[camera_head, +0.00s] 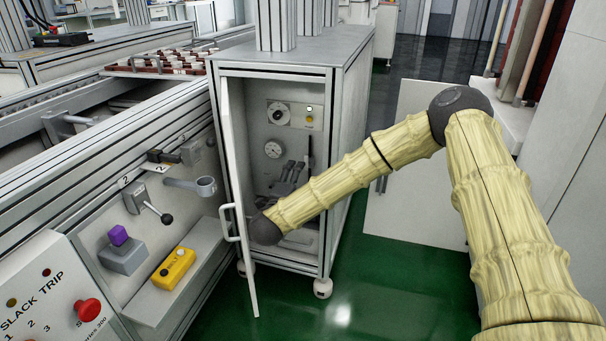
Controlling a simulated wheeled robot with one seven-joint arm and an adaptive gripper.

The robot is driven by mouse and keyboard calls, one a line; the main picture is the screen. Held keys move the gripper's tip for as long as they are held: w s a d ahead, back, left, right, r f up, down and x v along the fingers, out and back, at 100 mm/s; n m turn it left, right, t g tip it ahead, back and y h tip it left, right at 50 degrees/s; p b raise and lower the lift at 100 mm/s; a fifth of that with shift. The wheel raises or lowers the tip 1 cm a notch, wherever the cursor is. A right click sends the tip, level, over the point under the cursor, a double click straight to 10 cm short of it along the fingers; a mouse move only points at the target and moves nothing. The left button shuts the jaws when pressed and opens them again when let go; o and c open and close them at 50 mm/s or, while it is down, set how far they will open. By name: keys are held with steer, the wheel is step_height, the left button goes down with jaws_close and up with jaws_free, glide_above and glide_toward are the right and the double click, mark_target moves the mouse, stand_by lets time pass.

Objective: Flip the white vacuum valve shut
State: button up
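My arm reaches from the right into an open grey cabinet (345,55). Its wrist is low in the cabinet opening, close to the open door. My gripper (291,171) seems to be the dark grey shape inside, below a round white gauge (273,149). It is small and dark, so I cannot tell whether its fingers are open or shut, or whether they touch anything. I cannot clearly make out the white vacuum valve; the arm and gripper cover part of the cabinet's inside.
The cabinet door (237,190) stands open at the left, with a white handle near my wrist. A panel with a dial (279,114) is above the gauge. A yellow control box (172,268) and a red button (88,311) are at lower left. Green floor (400,285) is clear.

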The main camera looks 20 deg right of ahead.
mark_target(306, 167)
steer(key=shift+b+x, duration=2.35)
steer(key=shift+x, duration=2.95)
steer(key=shift+f, duration=0.15)
steer(key=shift+s, duration=0.1)
steer(key=c, duration=1)
